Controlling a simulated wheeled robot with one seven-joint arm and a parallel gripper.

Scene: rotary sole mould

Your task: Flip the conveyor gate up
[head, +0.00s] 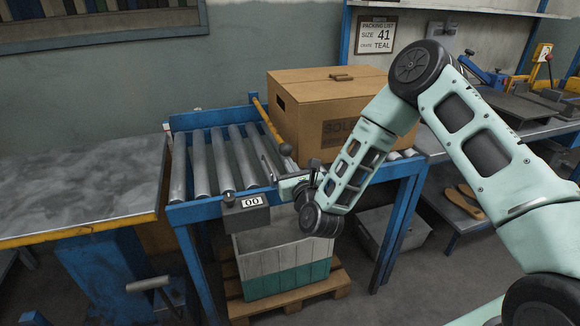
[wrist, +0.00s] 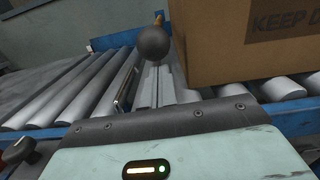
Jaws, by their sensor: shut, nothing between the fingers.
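The conveyor gate's yellow bar (head: 268,122) runs across the roller conveyor, beside the left side of the big box. It looks low over the rollers, not upright. A dark ball knob (head: 285,149) is at its near end; the knob also shows large in the wrist view (wrist: 154,44), where it hides most of the bar. My gripper (wrist: 155,80) is shut and empty, its fingertips just at or below the knob. I cannot tell whether they touch it. In the head view my gripper (head: 287,170) reaches in from the near side, partly hidden by the wrist.
A cardboard box (head: 345,90) stands on the rollers right of the gate. Bare rollers (head: 215,160) lie to the left. A counter box reading 00 (head: 246,214) is on the near frame. A white and teal crate (head: 285,275) stands on a pallet below.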

